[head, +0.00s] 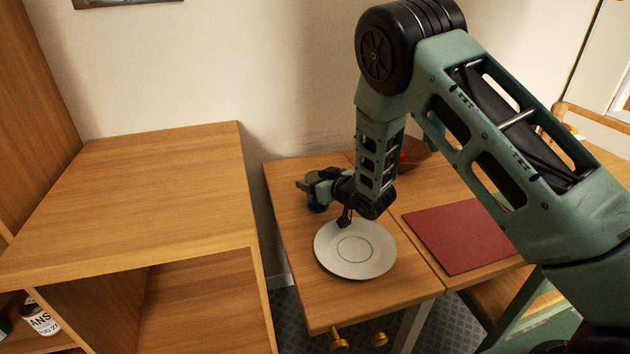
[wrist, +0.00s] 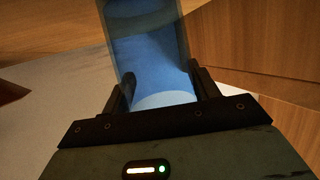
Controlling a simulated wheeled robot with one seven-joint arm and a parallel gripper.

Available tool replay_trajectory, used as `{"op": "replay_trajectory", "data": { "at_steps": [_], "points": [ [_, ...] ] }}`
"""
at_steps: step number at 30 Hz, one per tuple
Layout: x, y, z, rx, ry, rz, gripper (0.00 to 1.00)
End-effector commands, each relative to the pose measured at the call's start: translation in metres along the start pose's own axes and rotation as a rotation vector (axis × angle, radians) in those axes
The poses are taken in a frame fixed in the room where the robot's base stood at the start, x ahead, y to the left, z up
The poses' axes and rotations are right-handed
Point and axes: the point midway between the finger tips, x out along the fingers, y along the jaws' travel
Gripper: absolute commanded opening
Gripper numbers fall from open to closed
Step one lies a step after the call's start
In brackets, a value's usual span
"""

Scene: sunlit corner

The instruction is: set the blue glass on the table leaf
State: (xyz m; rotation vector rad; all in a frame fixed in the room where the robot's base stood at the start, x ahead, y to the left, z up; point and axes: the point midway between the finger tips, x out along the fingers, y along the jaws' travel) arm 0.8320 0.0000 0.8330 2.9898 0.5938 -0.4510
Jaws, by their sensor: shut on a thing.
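The blue glass (wrist: 150,45) fills the upper middle of the wrist view, see-through, with my two dark fingers on either side of it. My gripper (wrist: 163,88) is shut on it. In the head view my gripper (head: 322,186) is over the far left part of the table leaf (head: 303,283).
A pale plate (head: 355,249) lies on the leaf, just in front of my gripper. A red mat (head: 458,236) lies on the table part to the right. A brown bowl (head: 413,157) stands behind my arm. A wooden cabinet (head: 140,205) stands left, across a gap.

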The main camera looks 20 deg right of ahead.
Motion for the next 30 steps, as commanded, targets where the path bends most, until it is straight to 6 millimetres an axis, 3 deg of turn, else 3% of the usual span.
{"op": "replay_trajectory", "data": {
  "at_steps": [2,3,5,6,17,30],
  "points": [
    [0.001,0.0,0.002,0.0,0.001,0.0,0.32],
    [0.001,0.0,0.003,0.0,0.0,0.0,0.63],
    [0.001,0.0,0.002,0.0,0.0,0.0,0.8],
    [0.001,0.0,0.002,0.0,0.0,0.0,0.82],
    [-0.003,0.0,-0.001,0.0,-0.001,0.001,0.82],
    [-0.087,0.001,0.0,0.001,-0.001,0.002,0.82]
  ]
}}
